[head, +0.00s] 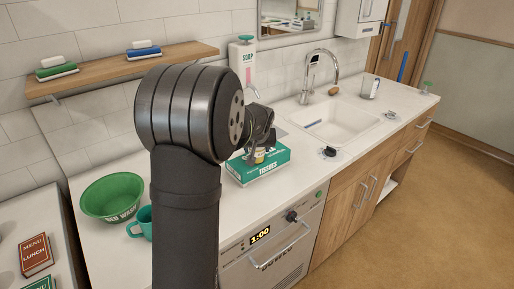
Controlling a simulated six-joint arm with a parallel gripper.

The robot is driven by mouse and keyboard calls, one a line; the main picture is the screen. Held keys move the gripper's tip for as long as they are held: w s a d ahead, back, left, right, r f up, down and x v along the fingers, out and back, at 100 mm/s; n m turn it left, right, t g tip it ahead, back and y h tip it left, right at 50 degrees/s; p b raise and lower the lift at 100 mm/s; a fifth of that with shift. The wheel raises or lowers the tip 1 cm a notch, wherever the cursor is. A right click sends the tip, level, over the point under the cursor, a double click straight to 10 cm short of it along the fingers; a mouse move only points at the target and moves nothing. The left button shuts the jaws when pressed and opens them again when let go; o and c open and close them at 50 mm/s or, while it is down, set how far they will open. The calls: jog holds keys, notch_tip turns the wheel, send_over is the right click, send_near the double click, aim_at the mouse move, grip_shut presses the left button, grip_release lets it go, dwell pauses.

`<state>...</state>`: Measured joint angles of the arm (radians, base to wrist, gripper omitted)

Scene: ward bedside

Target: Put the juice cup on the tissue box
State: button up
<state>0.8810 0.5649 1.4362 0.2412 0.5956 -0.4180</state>
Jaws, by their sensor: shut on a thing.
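The tissue box (268,174) is teal with a white "TISSUES" label and lies on the counter right of my arm. My gripper (258,151) is over the box, partly hidden behind my own arm. It is shut on a small, pale yellowish cup (259,157), which I take to be the juice cup. The cup is at or just above the box top; I cannot tell whether it touches. Most of the cup is hidden by the gripper.
A green bowl (112,196) and a teal mug (140,224) stand left of my arm. A soap dispenser (243,62) stands behind the box. A sink (340,119) with a tap (322,72) is to the right. A black-topped item (328,152) sits near the front edge.

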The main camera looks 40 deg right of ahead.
jog(key=o, duration=1.1)
jog(key=shift+s+r, duration=0.1)
jog(key=shift+r, duration=0.25)
jog(key=v, duration=1.1)
jog(key=shift+a+r, duration=0.2)
jog(key=shift+f, duration=0.1)
jog(key=x, duration=1.2)
jog(key=shift+s+f, duration=0.1)
jog(key=shift+d+r, duration=0.15)
jog(key=shift+r, duration=1.35)
